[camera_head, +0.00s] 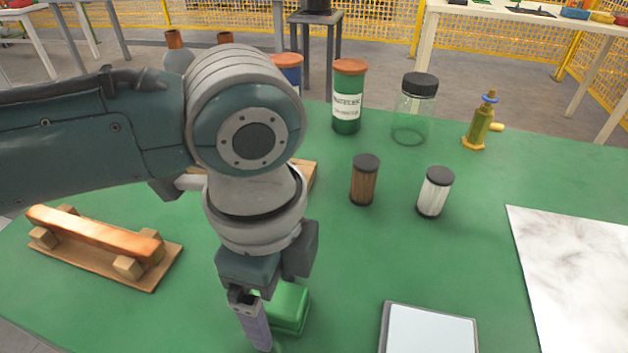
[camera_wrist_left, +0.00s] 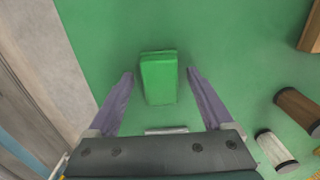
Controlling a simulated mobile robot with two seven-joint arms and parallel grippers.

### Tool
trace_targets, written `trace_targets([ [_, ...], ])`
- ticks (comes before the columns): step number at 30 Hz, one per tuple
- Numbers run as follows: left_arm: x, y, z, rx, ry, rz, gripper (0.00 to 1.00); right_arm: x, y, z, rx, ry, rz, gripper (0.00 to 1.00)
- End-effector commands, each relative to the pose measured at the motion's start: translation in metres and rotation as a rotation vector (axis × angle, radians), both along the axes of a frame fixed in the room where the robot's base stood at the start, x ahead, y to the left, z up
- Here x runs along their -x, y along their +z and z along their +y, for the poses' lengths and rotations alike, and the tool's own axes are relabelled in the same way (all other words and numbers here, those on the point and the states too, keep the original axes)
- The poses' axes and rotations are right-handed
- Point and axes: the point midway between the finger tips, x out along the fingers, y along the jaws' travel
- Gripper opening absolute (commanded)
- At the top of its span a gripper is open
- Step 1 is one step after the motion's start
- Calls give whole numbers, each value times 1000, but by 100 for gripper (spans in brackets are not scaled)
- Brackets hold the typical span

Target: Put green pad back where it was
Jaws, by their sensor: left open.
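The green pad (camera_head: 289,305) is a small bright green block on the green table, low in the middle of the head view, partly hidden by my left gripper. My left gripper (camera_head: 262,335) points down beside it. In the left wrist view the pad (camera_wrist_left: 159,77) lies between and just beyond the two open purple fingers (camera_wrist_left: 160,78), with a gap on each side. The gripper is empty. My right gripper is in neither view.
A framed light panel (camera_head: 430,330) and a white marbled sheet (camera_head: 580,270) lie to the right. A wooden stand with an orange bar (camera_head: 95,236) is at left. Two small cylinders (camera_head: 364,182) (camera_head: 435,192), a green can (camera_head: 348,98), a clear jar (camera_head: 413,110) and a brass piece (camera_head: 481,125) stand behind.

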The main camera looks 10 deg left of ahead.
Motion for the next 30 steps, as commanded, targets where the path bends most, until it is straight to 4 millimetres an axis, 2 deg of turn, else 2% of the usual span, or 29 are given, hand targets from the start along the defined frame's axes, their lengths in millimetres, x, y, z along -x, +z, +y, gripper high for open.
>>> trace_targets([
  [5, -1, 27, 0, 1, 0, -3, 85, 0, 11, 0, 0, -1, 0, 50],
  [12, -1, 83, -1, 3, 0, -4, 85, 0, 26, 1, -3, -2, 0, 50],
  [18, -1, 113, 0, 1, 1, -2, 85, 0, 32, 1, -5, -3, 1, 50],
  [26, 1, 121, -2, 7, 5, 1, 85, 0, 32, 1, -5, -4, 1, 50],
  [30, 16, 111, -21, 93, 69, -7, 85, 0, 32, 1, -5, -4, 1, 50],
])
